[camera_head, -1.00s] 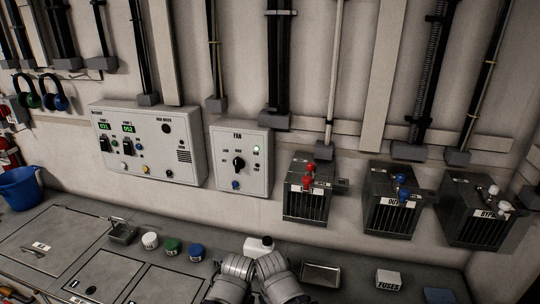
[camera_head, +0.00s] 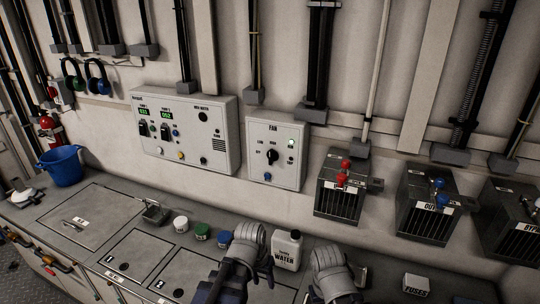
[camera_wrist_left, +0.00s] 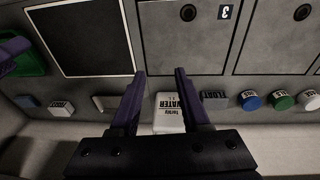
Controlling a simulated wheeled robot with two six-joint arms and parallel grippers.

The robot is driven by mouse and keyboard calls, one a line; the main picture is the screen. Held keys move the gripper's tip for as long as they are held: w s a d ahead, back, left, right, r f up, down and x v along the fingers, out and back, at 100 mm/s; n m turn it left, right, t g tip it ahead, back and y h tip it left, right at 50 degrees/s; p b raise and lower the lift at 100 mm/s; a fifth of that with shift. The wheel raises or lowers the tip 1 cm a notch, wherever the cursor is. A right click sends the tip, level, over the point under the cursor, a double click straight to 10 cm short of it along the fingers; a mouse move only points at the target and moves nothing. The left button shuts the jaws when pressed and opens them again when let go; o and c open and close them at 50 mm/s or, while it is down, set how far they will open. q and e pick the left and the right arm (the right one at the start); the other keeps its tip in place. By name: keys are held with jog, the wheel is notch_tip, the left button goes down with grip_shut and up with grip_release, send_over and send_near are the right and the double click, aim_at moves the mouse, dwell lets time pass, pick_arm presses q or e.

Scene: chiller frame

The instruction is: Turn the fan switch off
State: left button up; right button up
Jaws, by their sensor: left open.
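The fan box (camera_head: 262,179) is a light grey panel on the wall, labelled FAN. Its black rotary switch (camera_head: 272,156) sits mid-panel among small position labels; its exact setting is too small to read. In the head view both my wrists are low in front of the counter, below and apart from the fan box. My right gripper's jaws do not show clearly.
A larger control panel (camera_head: 185,166) hangs left of the fan box. A grey unit with red valves (camera_head: 340,204) hangs to its right. The water jug (camera_head: 287,252) and several small jars stand on the counter. The wall space before the fan box is clear.

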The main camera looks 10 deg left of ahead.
pick_arm(q)
jog(key=w+d+r+m+t+h, duration=0.1)
jog(key=w+d+r+t+h, duration=0.15)
jog(key=w, duration=0.35)
jog(key=w+d+r+m+t+h, duration=0.1)
jog(key=w+r+t+h, duration=0.15)
jog(key=w, duration=0.25)
jog(key=n+t+y, duration=0.2)
jog(key=t+y, duration=0.1)
jog(key=t, duration=0.8)
send_near(270, 155)
jog(key=w, duration=0.1)
jog(key=w+d, duration=0.1)
jog(key=w, duration=0.7)
jog(key=shift+d, duration=0.2)
jog(key=shift+f, duration=0.1)
jog(key=shift+c, duration=0.2)
grip_shut()
